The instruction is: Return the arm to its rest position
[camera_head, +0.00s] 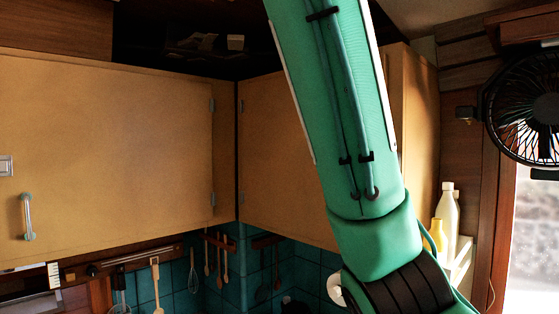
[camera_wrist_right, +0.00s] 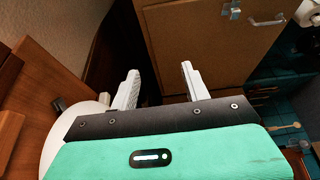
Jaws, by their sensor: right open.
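A green arm of mine (camera_head: 345,120) crosses the head view from the top centre down to the lower right, with dark cables along it and a black ribbed joint at its lower end. Its gripper does not show in that view. In the right wrist view my right gripper (camera_wrist_right: 160,80) is open. Its two pale fingers stand well apart with nothing between them. A tan cabinet door lies beyond the fingers. My left gripper is in neither view.
Tan wall cabinets (camera_head: 110,150) fill the left and centre. Kitchen utensils (camera_head: 155,285) hang below them against teal tiles. A black fan (camera_head: 525,105) is at the right, with white and yellow bottles (camera_head: 448,215) near the window. A wooden piece (camera_wrist_right: 25,95) is left of the right gripper.

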